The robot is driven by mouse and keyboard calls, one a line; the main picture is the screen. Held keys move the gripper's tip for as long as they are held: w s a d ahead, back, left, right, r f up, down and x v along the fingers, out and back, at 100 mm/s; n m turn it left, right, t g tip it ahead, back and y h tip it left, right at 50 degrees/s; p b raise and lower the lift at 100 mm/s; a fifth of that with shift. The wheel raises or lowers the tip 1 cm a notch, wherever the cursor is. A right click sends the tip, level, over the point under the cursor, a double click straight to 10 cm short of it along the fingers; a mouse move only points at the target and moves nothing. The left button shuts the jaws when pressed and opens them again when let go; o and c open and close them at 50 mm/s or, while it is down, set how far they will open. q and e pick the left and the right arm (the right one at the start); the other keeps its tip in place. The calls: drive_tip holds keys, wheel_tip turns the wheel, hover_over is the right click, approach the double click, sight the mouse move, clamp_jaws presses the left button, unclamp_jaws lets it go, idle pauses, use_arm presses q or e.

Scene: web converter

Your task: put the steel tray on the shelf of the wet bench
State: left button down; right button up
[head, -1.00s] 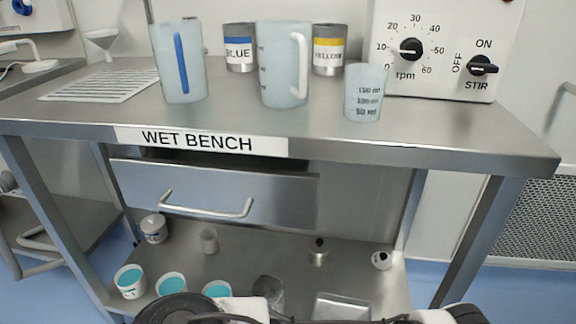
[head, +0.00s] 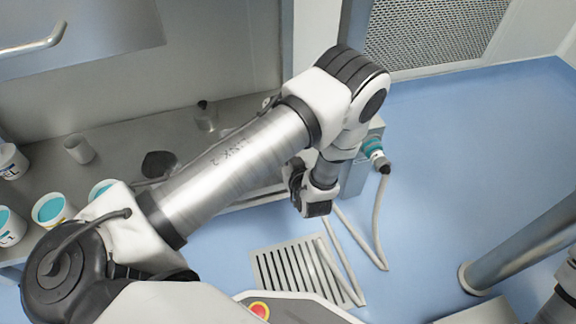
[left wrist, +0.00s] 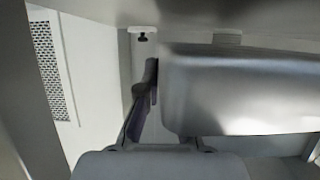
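In the left wrist view a large smooth steel body with rounded corners (left wrist: 240,90) fills the right side; I take it for the steel tray, seen very close. One finger of my left gripper (left wrist: 156,88) lies against its left edge, and the other finger is hidden behind it. The gripper appears shut on the tray's wall. In the head view my left arm reaches across the wet bench's lower shelf (head: 120,135); its upper links hide part of the shelf, and neither tray nor fingertips show clearly. My right gripper is not in view.
White tubs with teal contents (head: 52,210), a small cup (head: 78,149), a dark scoop-like item (head: 158,164) and a small flask (head: 205,116) stand on the shelf. A teal fitting with a hose (head: 374,150) is beside the bench. A floor grate (head: 298,270) lies in front.

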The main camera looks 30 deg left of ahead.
use_arm(q)
drive_tip(key=shift+w+a+f+b, duration=0.2)
drive_tip(key=shift+w+a, duration=0.1)
drive_tip(key=shift+w, duration=0.35)
drive_tip(key=shift+w+a+f+b, duration=0.1)
drive_tip(key=shift+w+a+b, duration=0.15)
drive_tip(key=shift+w, duration=0.35)
wheel_tip(320, 180, down, 4)
drive_tip(key=b, duration=0.3)
drive_tip(key=shift+a+r, duration=0.1)
drive_tip(key=shift+r, duration=0.15)
drive_tip(key=shift+r+p, duration=0.25)
drive_tip(key=shift+p, duration=0.05)
drive_tip(key=c, duration=1.7)
unclamp_jaws()
drive_tip(key=shift+f, duration=0.15)
drive_tip(key=o, duration=0.4)
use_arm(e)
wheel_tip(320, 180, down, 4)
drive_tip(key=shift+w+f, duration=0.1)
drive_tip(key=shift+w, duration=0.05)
